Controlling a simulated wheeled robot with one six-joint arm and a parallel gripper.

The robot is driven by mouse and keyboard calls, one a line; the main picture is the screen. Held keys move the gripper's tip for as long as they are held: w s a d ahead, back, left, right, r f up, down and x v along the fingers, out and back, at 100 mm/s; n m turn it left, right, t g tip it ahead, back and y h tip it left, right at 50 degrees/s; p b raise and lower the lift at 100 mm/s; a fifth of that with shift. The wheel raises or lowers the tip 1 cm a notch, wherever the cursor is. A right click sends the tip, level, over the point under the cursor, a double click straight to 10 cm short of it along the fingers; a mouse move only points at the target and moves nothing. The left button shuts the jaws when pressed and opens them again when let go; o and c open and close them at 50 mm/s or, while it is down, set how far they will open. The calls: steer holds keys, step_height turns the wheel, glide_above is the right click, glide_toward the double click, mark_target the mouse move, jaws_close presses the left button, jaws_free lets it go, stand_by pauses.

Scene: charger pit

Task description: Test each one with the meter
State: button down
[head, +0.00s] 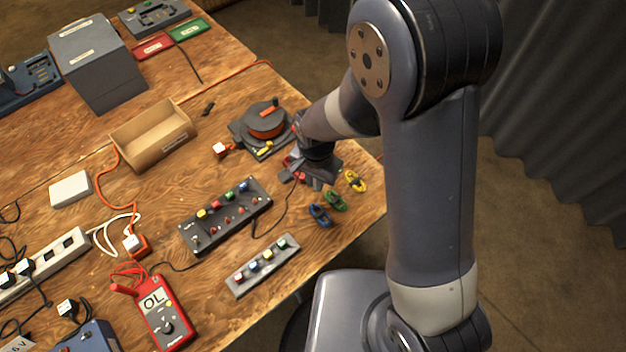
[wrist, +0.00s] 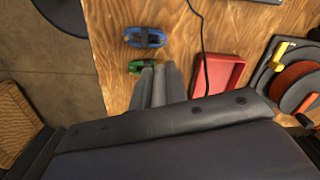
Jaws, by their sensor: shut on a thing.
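The red meter (head: 167,310) lies at the front left with "OL" on its display. My gripper (head: 318,178) is low over the right side of the bench, above a small red tray (head: 301,178). In the wrist view the fingers (wrist: 158,82) are close together and the red tray (wrist: 222,76) is to their right. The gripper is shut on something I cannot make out. Small blue (head: 319,215), green (head: 335,201) and yellow (head: 355,181) dark-centred pieces lie in a row in front of it. The blue (wrist: 145,37) and green (wrist: 147,66) ones show in the wrist view.
A black button panel (head: 228,215) and a grey strip (head: 262,266) with coloured pieces lie left of the gripper. A dark device with an orange disc (head: 265,122) is behind it. A cardboard box (head: 150,138), cables and a power strip (head: 50,265) occupy the left. The bench edge is close by.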

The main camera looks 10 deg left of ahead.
steer(key=b, duration=0.4)
glide_above(313, 204)
step_height(313, 204, down, 6)
steer(key=shift+r, duration=0.2)
steer(key=shift+f, duration=0.2)
steer(key=shift+f+b, duration=0.95)
steer(key=shift+b, duration=0.6)
stand_by(2.4)
steer(key=c, duration=1)
jaws_free()
steer(key=shift+r, duration=0.2)
steer(key=shift+r+p, duration=2.7)
steer(key=shift+r, duration=0.9)
